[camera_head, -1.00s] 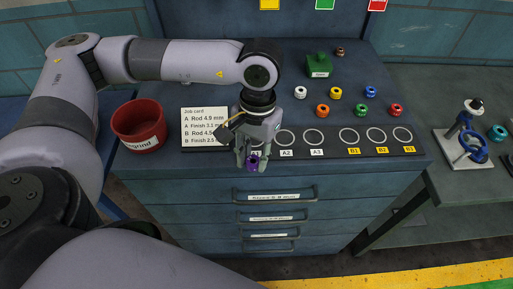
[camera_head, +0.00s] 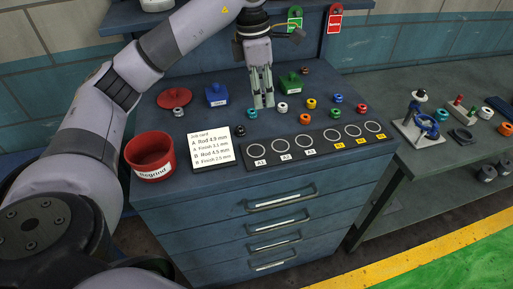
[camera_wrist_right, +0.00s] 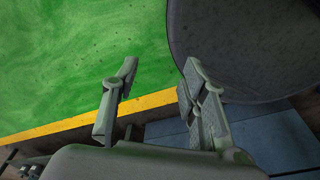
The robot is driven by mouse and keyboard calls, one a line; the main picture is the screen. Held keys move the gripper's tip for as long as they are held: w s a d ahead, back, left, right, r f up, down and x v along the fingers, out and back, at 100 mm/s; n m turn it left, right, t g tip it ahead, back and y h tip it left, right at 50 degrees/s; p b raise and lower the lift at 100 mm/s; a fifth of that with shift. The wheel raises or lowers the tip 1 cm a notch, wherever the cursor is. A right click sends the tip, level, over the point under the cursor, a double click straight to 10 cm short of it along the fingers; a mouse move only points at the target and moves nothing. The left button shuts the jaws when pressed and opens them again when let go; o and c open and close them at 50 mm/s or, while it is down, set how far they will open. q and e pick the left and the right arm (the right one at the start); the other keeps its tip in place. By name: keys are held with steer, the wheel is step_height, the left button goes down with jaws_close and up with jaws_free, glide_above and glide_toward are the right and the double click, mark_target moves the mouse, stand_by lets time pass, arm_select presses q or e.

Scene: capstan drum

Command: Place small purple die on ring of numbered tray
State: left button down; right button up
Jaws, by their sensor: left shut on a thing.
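The numbered tray (camera_head: 319,144) is a dark strip near the cabinet top's front edge, with white rings above labels A1 to A3 and yellow B labels. Its rings look empty. My left gripper (camera_head: 262,104) points down over the cabinet top behind the tray, beside a teal die (camera_head: 252,113). Its fingers are close together. The small purple die, seen between these fingers a second ago, is hidden now. My right gripper (camera_wrist_right: 160,75) is open and empty above the floor in the right wrist view.
White (camera_head: 282,107), orange (camera_head: 305,118) and other coloured dies stand behind the tray. A green block (camera_head: 290,80) and a blue block (camera_head: 217,95) stand near my left gripper. The job card (camera_head: 211,148) and red regrind bin (camera_head: 150,156) are left of the tray.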

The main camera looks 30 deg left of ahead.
arm_select(q)
step_height(320, 180, up, 2)
steer(key=a+n, duration=0.2)
steer(key=n, duration=0.2)
steer(key=p, duration=0.3)
glide_above(257, 150)
steer(key=f, duration=1.5)
steer(key=shift+s+a, duration=0.15)
steer(key=shift+s, duration=0.1)
step_height(257, 150, down, 4)
steer(key=shift+r+p, duration=0.1)
steer(key=shift+p, duration=0.45)
steer(key=shift+f, duration=0.5)
arm_select(e)
steer(key=s+r, duration=0.1)
steer(key=r, duration=0.1)
steer(key=s+r, duration=0.1)
steer(key=r, duration=0.1)
steer(key=shift+s+a+r, duration=0.1)
steer(key=shift+s, duration=0.2)
arm_select(q)
steer(key=shift+f, duration=0.1)
